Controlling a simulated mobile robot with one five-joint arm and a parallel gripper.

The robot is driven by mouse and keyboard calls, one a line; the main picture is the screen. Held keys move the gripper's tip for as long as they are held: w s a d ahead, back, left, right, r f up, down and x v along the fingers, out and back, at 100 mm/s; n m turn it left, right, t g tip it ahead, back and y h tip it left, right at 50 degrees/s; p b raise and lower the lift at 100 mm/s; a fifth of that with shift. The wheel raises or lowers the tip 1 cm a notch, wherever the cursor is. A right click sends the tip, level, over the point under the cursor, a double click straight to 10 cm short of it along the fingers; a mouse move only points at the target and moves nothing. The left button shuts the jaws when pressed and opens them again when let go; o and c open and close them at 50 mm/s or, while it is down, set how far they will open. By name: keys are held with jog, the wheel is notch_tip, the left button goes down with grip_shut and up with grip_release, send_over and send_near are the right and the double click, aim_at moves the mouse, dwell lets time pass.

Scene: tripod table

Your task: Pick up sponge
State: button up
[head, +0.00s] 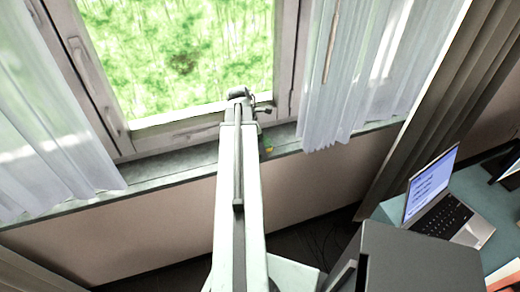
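A small yellow and green thing (268,148) lies on the grey window sill (175,172), just right of my arm; it may be the sponge, but it is too small to be sure. My arm reaches away from me toward the window, and my gripper (243,97) is at its far end, in front of the lower window frame. The gripper is small and dark here, and its fingers cannot be made out. The yellow and green thing appears lower in the picture than the gripper and apart from it.
The window (180,55) stands behind the sill, with white curtains at the left (45,120) and right (355,75). A laptop (440,205) sits on a teal desk (482,190) at the right. A dark grey cabinet or box (415,262) stands at lower right.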

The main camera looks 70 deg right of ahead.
jog(key=c, duration=1.6)
jog(key=shift+o, duration=0.2)
notch_tip(320, 180, up, 10)
jog(key=p, duration=1)
